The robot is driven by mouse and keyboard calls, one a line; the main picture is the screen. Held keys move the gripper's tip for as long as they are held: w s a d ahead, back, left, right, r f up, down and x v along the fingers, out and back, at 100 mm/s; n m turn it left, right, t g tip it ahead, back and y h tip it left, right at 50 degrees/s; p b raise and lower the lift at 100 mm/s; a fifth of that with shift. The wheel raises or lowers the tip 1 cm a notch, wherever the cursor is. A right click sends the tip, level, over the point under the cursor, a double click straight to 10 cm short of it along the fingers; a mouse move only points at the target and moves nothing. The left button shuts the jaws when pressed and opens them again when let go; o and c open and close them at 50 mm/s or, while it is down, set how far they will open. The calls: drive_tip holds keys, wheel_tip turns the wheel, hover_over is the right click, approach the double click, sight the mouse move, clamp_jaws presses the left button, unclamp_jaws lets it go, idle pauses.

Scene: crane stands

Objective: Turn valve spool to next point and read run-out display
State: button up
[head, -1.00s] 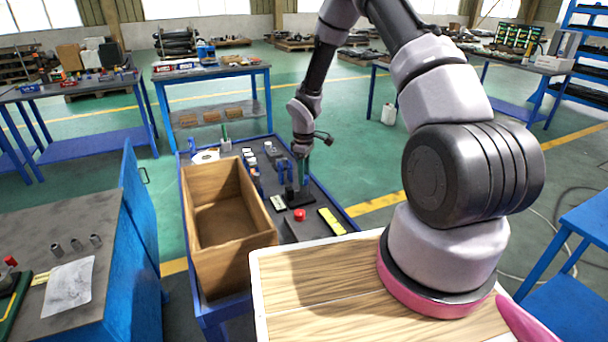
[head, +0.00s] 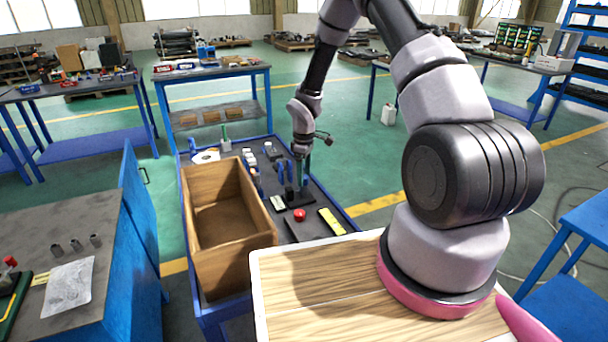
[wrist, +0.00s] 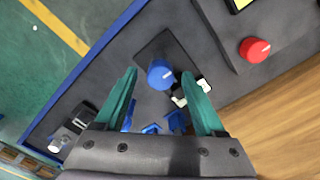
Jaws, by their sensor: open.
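A round blue part (wrist: 160,74) with a white mark on its top stands on a dark plate (wrist: 165,47) in the wrist view; I take it for the valve spool. My gripper (wrist: 160,72) is open, its two teal fingers on either side of the blue part in the picture. No finger visibly touches it; the height between them is unclear. In the head view my gripper (head: 303,170) points down over the dark plate (head: 300,199) on the cart. A yellow panel (head: 331,221), possibly the run-out display, lies near it; no reading is legible.
A red knob (wrist: 254,49) sits on a grey housing near the plate; it also shows in the head view (head: 299,215). An open wooden box (head: 263,238) stands left on the blue cart (head: 345,215). Small blue parts (wrist: 176,121) lie close to the fingers.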

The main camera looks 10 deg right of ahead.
wheel_tip(320, 180, up, 11)
idle(0.4)
drive_tip(key=shift+f, duration=0.1)
drive_tip(key=s+d+r+m+t, duration=0.1)
drive_tip(key=s+d+r+m, duration=0.15)
drive_tip(key=r, duration=0.55)
drive_tip(key=s+d+r+m+t, duration=0.15)
drive_tip(key=s+r, duration=0.25)
drive_tip(key=r, duration=0.4)
drive_tip(key=s+d+r+m+t, duration=0.1)
drive_tip(key=s+r+m, duration=0.2)
drive_tip(key=r, duration=0.5)
drive_tip(key=s+r+m+t+y, duration=0.1)
drive_tip(key=s+r+m, duration=0.3)
drive_tip(key=s, duration=0.5)
drive_tip(key=s+r+m+t+y, duration=0.1)
drive_tip(key=s+r+m+t, duration=0.1)
drive_tip(key=s+r+m, duration=0.2)
drive_tip(key=s+r, duration=0.3)
drive_tip(key=s, duration=0.3)
drive_tip(key=shift+r+t, duration=0.15)
drive_tip(key=shift+t, duration=0.2)
